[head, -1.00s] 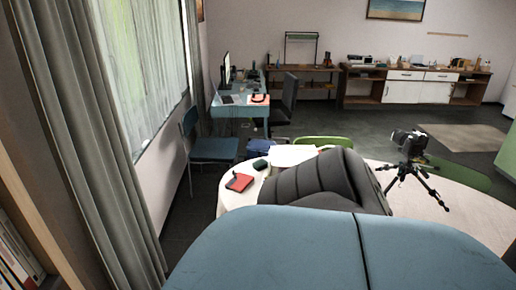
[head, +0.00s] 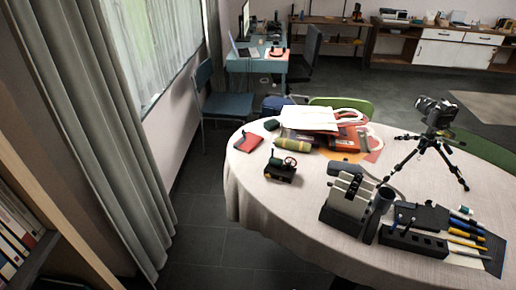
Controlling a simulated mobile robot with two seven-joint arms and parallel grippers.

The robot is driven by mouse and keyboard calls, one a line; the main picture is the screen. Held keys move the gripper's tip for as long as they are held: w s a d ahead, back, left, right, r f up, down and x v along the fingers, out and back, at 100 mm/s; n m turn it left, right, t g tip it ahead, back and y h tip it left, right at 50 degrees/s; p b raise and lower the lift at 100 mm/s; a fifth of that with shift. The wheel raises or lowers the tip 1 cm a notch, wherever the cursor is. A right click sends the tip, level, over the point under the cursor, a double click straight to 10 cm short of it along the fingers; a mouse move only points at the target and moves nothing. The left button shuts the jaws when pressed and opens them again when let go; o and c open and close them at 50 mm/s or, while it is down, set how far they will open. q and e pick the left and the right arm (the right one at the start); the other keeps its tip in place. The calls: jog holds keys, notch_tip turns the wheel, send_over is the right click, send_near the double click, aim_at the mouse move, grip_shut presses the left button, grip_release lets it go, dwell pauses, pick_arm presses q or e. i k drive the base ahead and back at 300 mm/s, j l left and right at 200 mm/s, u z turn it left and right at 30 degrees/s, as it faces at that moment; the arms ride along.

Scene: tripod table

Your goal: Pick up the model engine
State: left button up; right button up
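The model engine (head: 282,169) appears to be the small dark piece with a red wheel and a brass-coloured part. It stands upright near the left part of the round table (head: 260,205), which has a white cloth. Nothing touches it, and its visible side is clear. Neither of my grippers shows in the head view.
Floor is free left of the table.

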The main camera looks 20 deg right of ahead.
aim_at(276, 167)
jog(key=l+z, duration=0.1)
jog(key=z, duration=0.8)
jog(key=i+j+u, duration=0.15)
jog(key=i, duration=0.35)
jog(key=i+j+u, duration=0.15)
jog(key=i+j, duration=0.15)
jog(key=i, duration=0.2)
jog(key=i+j+u, duration=0.15)
jog(key=i, duration=0.4)
